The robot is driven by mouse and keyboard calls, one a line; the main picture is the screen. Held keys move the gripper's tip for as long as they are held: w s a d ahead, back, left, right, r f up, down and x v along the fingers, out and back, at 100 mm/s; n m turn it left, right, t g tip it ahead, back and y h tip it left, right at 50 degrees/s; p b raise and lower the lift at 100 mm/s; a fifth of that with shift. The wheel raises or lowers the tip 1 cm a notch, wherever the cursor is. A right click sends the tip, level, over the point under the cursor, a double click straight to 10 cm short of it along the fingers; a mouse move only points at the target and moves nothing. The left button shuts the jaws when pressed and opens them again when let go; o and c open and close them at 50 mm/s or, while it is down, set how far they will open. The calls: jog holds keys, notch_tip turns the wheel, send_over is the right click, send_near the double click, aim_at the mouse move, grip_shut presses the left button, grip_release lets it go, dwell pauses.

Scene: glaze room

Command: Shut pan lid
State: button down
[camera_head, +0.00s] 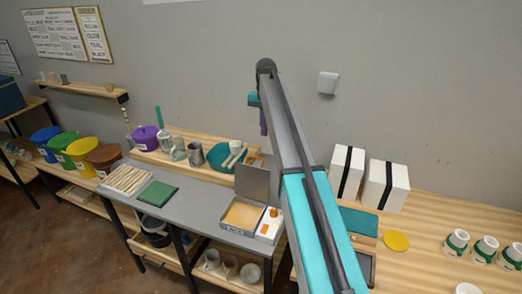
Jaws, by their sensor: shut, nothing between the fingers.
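A shallow grey pan (231,226) with an orange-tan inside sits near the right end of the grey bench. Its flat grey lid (252,182) stands raised, close to upright, at the pan's back edge, so the pan is open. My arm rises across the middle of the view, just right of the lid in the picture, and a small teal part of it shows left of its upper end. I see nothing of my arm clearly touching the lid.
Right of the pan is a white box (266,232) with a small orange-brown knob. A green mat (157,194) and a cream ribbed stack (125,178) lie left on the bench. Behind is a raised wooden shelf (207,172) with jars and a teal bowl (224,157). White boxes (386,187) stand right.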

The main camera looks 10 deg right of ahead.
jog(key=shift+f, duration=0.15)
jog(key=s+a+f+b, duration=0.2)
jog(key=s+f+b, duration=0.1)
jog(key=f+b, duration=0.4)
jog(key=shift+s+a+f, duration=0.25)
jog(key=shift+a+f, duration=0.05)
jog(key=shift+f, duration=0.3)
dwell(1.2)
jog(key=shift+s+a, duration=0.1)
dwell(0.4)
